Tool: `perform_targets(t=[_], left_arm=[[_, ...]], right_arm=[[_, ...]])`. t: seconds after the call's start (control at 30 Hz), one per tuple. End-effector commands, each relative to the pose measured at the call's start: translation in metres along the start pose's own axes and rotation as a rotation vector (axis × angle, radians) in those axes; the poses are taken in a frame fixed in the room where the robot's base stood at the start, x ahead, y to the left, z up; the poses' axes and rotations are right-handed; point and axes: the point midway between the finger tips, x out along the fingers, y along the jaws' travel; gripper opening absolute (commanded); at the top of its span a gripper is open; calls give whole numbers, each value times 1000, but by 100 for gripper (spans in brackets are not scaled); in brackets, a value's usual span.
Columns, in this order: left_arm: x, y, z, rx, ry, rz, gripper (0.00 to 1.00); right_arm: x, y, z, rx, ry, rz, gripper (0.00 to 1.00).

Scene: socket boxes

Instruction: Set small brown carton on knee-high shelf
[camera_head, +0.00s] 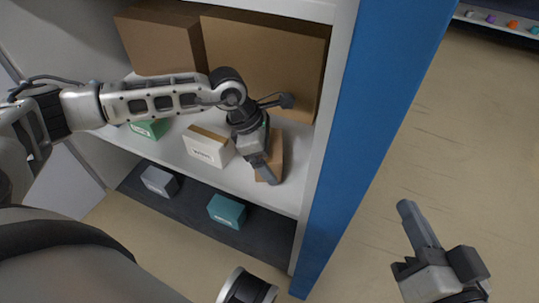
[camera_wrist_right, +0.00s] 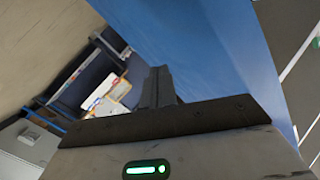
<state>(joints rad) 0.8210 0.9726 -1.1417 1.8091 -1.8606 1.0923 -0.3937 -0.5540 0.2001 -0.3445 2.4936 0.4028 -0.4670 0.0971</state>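The small brown carton (camera_head: 277,146) is at the right end of the white middle shelf (camera_head: 240,178), close to its front edge and the upright. My left gripper (camera_head: 265,170) reaches over it from above, with one finger lying across its near side. The other finger is hidden, so I cannot tell whether the gripper is closed on the carton. The carton seems to be at shelf level; contact below it is hard to see. My right gripper (camera_head: 421,227) is empty and away from the shelf, over open floor. In the right wrist view its fingers (camera_wrist_right: 157,88) are together.
A white carton (camera_head: 208,146) stands just left of the brown one, and a green box (camera_head: 150,128) farther left. Large brown boxes (camera_head: 265,55) fill the back. A grey box (camera_head: 159,181) and teal box (camera_head: 227,211) sit below. A blue upright (camera_head: 372,120) borders the right.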

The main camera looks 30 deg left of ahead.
Motion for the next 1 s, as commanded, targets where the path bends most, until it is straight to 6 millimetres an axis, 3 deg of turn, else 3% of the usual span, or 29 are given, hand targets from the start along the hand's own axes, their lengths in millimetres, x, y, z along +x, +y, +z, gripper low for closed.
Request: perform_targets(t=[0.27,0.3,0.67,1.0], left_arm=[[2,1,0,1,-3,2,53],[2,0,-1,0,-1,1,99],[-8,0,1,0,0,2,100],[-78,1,2,0,0,3,100]], right_arm=[[0,-2,-2,1,13,-6,0],[0,-2,-4,1,14,-7,0],[-1,-3,-6,-7,6,-1,0],[-2,3,-3,-92,-56,54,0]])
